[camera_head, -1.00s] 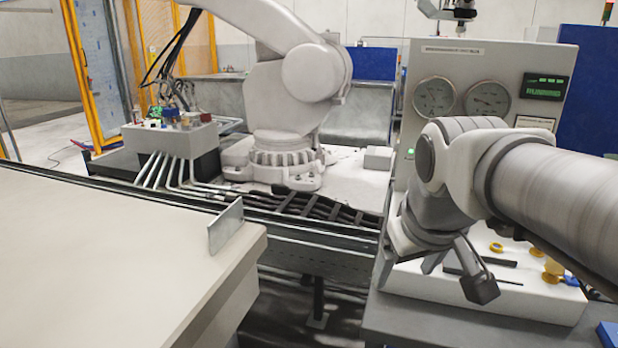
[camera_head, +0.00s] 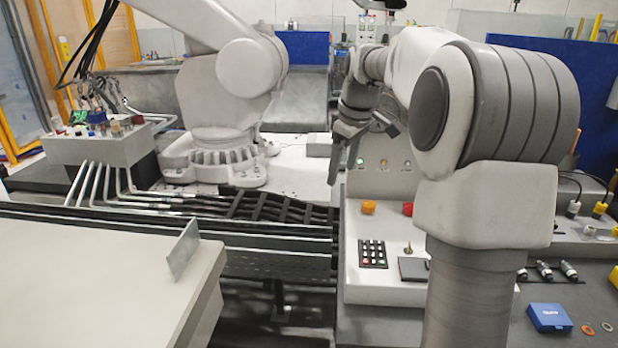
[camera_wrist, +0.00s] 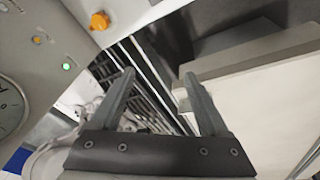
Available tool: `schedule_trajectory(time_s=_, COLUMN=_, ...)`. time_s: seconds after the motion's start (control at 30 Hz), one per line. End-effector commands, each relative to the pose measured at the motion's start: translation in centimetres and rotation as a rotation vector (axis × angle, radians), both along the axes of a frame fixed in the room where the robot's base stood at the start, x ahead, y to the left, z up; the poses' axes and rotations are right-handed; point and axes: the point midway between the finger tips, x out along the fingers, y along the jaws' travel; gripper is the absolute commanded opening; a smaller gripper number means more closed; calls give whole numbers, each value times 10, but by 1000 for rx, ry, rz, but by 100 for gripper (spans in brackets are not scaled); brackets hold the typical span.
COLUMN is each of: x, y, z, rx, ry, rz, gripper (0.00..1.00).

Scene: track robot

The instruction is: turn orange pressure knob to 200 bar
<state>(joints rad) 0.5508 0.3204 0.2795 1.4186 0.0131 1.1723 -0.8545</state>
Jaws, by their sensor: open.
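The orange knob (camera_head: 368,207) sits on the light grey control console, below the row of small lights and above the keypad. In the wrist view my gripper (camera_wrist: 159,73) is open, with nothing between the fingertips, apart from the knob. A round dial (camera_wrist: 12,105) is cut off at the left edge. Its reading is too small to tell.
A black keypad (camera_head: 373,254) is in front. A metal plate (camera_head: 183,248) stands on the pale table's corner at left. A blue box (camera_head: 549,317) lies at lower right.

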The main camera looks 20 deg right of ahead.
Motion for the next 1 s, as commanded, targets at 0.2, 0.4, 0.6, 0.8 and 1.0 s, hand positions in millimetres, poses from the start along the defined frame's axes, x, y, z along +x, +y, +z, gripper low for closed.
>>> schedule_trajectory(time_s=0.2, x=32, y=-82, z=4, rx=79, ry=7, rz=77, gripper=79)
schedule_trajectory(time_s=0.4, x=38, y=-153, z=-6, rx=147, ry=-27, rz=133, gripper=79)
schedule_trajectory(time_s=0.6, x=35, y=-192, z=-16, rx=182, ry=-58, rz=158, gripper=79)
schedule_trajectory(time_s=0.8, x=36, y=-196, z=-28, rx=187, ry=-62, rz=164, gripper=79)
schedule_trajectory(time_s=1.0, x=45, y=-187, z=-60, rx=188, ry=-59, rz=164, gripper=79)
